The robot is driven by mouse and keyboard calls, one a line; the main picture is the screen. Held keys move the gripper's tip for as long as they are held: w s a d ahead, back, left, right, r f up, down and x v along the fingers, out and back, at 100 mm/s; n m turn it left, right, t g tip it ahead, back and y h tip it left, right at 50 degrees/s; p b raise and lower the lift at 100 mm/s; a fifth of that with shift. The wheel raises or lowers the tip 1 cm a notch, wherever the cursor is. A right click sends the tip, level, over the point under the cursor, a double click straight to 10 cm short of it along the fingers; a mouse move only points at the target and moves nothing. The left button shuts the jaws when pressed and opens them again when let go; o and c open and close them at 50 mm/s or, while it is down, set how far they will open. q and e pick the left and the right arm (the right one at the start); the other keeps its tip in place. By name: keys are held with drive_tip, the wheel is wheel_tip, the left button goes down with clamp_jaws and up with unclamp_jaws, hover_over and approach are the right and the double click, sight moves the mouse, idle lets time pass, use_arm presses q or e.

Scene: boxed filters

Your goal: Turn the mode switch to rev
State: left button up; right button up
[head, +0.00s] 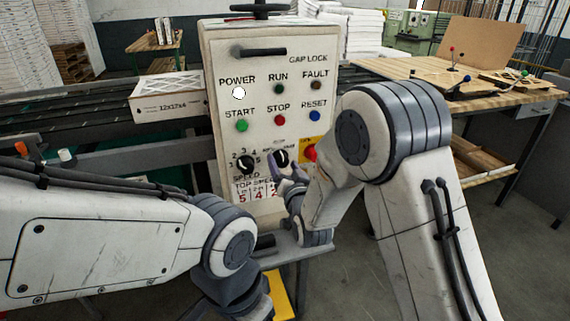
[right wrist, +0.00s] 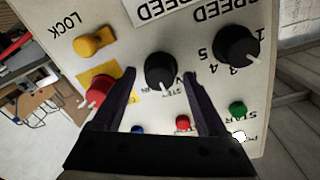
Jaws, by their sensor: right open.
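The mode switch (head: 281,157) is a black round knob with a white pointer mark, low on the light control panel (head: 225,65). In the right wrist view, which sees the panel upside down, the knob (right wrist: 160,70) lies between my fingers. Its pointer is turned roughly toward the top of the panel; the small labels around it are partly covered and hard to read. My right gripper (head: 288,168) is open in front of the knob, one finger on each side, with gaps to it in the right wrist view (right wrist: 161,78). My left arm shows, but its gripper is out of view.
The black speed knob (head: 244,164) is left of the switch, a red knob (head: 311,152) on a yellow plate is right of it. Start, stop and reset buttons (head: 279,119) sit above. A boxed filter (head: 168,105) lies left, a wooden worktable (head: 425,79) stands right.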

drive_tip(key=shift+c, duration=0.3)
drive_tip(key=c, duration=1)
drive_tip(key=shift+d, duration=0.15)
clamp_jaws()
drive_tip(key=n+b, duration=0.3)
drive_tip(key=shift+f+n+b, duration=0.2)
drive_tip(key=shift+n+b, duration=0.1)
drive_tip(key=n+b, duration=0.2)
drive_tip(key=n, duration=0.1)
drive_tip(key=shift+r+n+t+b, duration=0.1)
drive_tip(key=shift+n+t+b, duration=0.2)
drive_tip(key=shift+n+b, duration=0.8)
drive_tip(key=shift+n, duration=0.3)
